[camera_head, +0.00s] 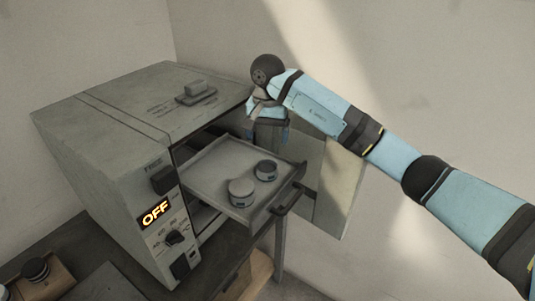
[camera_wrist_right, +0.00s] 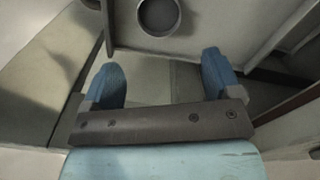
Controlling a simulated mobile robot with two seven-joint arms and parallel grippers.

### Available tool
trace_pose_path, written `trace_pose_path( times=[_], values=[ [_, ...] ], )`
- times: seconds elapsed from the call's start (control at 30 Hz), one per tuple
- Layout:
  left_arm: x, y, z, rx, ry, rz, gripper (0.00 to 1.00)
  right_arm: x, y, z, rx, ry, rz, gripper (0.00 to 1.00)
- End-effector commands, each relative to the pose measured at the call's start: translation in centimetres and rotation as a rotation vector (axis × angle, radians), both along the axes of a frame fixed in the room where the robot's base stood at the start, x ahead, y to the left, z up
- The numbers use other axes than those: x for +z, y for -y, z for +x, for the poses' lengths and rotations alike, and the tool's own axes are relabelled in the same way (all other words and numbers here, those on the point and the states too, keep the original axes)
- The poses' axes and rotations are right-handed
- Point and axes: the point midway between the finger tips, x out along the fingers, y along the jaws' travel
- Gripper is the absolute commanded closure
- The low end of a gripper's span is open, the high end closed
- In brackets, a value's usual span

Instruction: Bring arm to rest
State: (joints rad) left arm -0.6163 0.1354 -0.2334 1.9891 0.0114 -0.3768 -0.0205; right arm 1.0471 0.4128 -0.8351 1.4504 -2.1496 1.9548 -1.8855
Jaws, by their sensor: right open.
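My right arm comes in from the right in the head view, and its blue gripper (camera_head: 268,132) hangs pointing down beside the far side of the pulled-out tray (camera_head: 213,162). In the right wrist view the two blue fingertips of my right gripper (camera_wrist_right: 161,80) are wide apart with nothing between them. My left gripper is not in view.
A grey oven (camera_head: 105,150) reads OFF, its door (camera_head: 340,185) open. Two round containers, one nearer (camera_head: 241,193) and one farther (camera_head: 265,171), stand on the tray. A small block (camera_head: 197,88) lies on top.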

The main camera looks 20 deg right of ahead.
Motion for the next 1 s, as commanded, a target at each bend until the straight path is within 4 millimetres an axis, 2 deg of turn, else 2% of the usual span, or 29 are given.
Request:
trace_pose_path(
  times=[0.2, 0.6, 0.7, 0.77, 0.83, 0.9, 1.0],
  values=[
    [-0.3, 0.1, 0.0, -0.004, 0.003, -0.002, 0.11, 1.7, 0.0, 0.0, 0.001, 0.000, 0.000, 0.16],
    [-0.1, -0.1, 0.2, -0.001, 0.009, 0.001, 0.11, 1.8, 0.0, 0.0, 0.000, 0.000, 0.000, 0.16],
    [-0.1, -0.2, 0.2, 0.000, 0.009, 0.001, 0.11, 1.3, -0.7, -0.2, 0.000, 0.001, 0.030, 0.16],
    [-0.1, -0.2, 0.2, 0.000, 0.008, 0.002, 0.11, 0.4, -2.0, -0.7, -0.005, 0.003, 0.095, 0.16],
    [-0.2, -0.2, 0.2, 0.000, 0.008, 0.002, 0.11, -1.1, -4.8, -1.7, -0.023, 0.001, 0.233, 0.16],
    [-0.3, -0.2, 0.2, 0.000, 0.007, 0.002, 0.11, -2.3, -8.6, -3.3, -0.069, -0.017, 0.439, 0.16],
    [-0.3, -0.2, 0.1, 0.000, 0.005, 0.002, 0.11, -2.6, -13.8, -6.2, -0.189, -0.091, 0.776, 0.16]
  ],
)
